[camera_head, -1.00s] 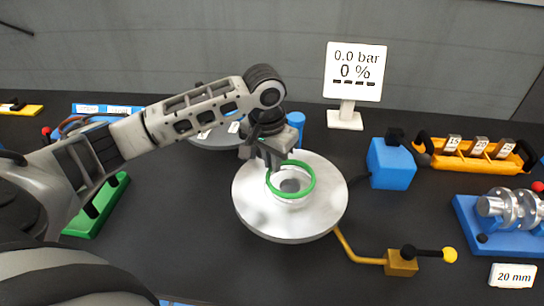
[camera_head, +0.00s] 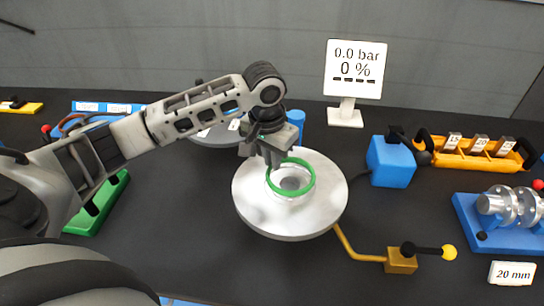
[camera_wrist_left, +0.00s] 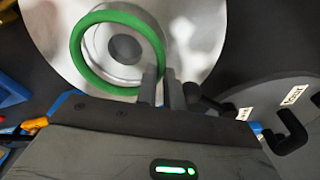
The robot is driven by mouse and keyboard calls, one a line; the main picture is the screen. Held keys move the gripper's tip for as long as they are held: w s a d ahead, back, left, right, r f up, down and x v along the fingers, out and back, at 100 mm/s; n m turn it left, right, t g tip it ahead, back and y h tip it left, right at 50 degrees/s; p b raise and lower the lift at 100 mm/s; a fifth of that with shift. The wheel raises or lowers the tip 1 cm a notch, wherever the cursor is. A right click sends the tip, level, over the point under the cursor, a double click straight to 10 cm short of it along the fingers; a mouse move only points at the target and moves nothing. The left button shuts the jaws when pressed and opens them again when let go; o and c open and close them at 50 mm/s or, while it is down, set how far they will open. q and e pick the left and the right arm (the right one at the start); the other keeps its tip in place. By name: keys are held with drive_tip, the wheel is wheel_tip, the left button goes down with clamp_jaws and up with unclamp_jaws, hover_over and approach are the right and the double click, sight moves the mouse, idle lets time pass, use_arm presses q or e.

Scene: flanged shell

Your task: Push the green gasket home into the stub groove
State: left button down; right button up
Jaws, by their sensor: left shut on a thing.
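The green gasket (camera_head: 312,178) is a ring at the top of the short round stub (camera_head: 291,184) in the middle of the silver flanged disc (camera_head: 325,210). In the left wrist view the gasket (camera_wrist_left: 82,62) circles the stub opening, a little off its centre. I cannot tell whether it sits in the groove or just above it. My left gripper (camera_head: 277,163) reaches down from behind and is shut on the gasket's rim. Its fingers (camera_wrist_left: 161,88) also show in the left wrist view, and they hide a small part of the ring. My right gripper is not in view.
A brass valve (camera_head: 400,261) with a black and yellow lever stands at the front right of the disc. A blue box (camera_head: 390,163) and an orange rack (camera_head: 470,155) stand to the right. A display (camera_head: 355,70) reads 0.0 bar and 0 %.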

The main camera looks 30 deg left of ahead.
use_arm(q)
drive_tip(key=shift+f+b, duration=0.3)
drive_tip(key=shift+f, duration=0.95)
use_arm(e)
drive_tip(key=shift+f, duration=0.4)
use_arm(q)
drive_tip(key=c, duration=1.4)
unclamp_jaws()
drive_tip(key=shift+c, duration=0.2)
drive_tip(key=shift+s+d, duration=0.1)
drive_tip(key=shift+d, duration=0.05)
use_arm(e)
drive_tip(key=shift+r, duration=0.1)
use_arm(q)
wheel_tip(320, 180, up, 16)
drive_tip(key=s, duration=0.1)
drive_tip(key=shift+s+a, duration=0.3)
drive_tip(key=shift+s, duration=0.1)
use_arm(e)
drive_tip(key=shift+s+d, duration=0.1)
